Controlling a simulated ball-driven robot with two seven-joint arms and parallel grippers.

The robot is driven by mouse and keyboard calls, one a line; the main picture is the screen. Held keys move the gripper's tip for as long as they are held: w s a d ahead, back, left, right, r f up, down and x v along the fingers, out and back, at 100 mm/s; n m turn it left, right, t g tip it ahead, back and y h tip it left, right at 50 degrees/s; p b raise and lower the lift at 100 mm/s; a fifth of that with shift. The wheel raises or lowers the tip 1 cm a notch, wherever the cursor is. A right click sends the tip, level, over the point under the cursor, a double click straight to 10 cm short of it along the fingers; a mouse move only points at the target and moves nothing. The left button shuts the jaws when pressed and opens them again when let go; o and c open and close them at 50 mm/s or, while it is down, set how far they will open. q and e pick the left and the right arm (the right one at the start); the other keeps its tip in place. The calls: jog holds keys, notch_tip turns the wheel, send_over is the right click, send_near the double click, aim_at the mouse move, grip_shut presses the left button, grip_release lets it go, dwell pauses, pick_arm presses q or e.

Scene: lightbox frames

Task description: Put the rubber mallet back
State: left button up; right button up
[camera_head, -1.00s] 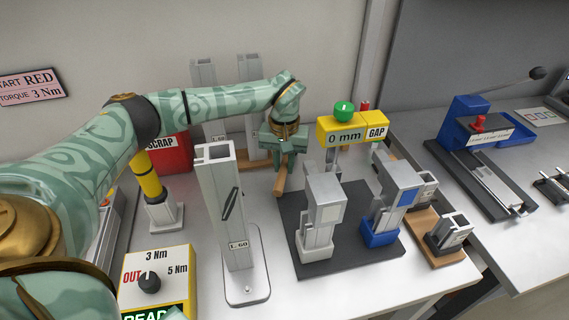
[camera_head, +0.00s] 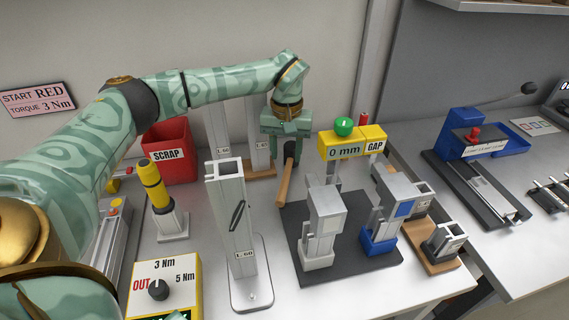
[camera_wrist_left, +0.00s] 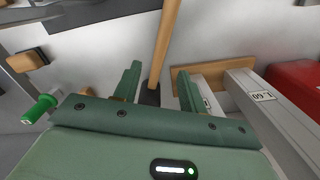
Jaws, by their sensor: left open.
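The rubber mallet lies with its light wooden handle (camera_head: 284,184) on the bench, behind the dark mat. In the left wrist view its handle (camera_wrist_left: 166,42) runs away between my fingers, and its black head (camera_wrist_left: 150,95) shows partly beyond the gripper's edge. My left gripper (camera_head: 288,153) is open above the head end of the mallet, with one finger on each side. It also shows in the left wrist view (camera_wrist_left: 155,85), with gaps between both fingers and the mallet. My right gripper is not in view.
An L.60 profile post (camera_head: 226,215) stands upright in front of my left arm. A red SCRAP bin (camera_head: 168,155) and a yellow-black screwdriver (camera_head: 154,185) are at the left. The yellow GAP gauge (camera_head: 345,146) and a dark mat (camera_head: 345,265) with clamp blocks are at the right.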

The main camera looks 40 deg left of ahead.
pick_arm(q)
notch_tip(320, 180, up, 4)
jog(key=shift+w+r+p, duration=0.1)
jog(key=shift+r+p, duration=0.05)
jog(key=shift+p, duration=0.3)
dwell(0.9)
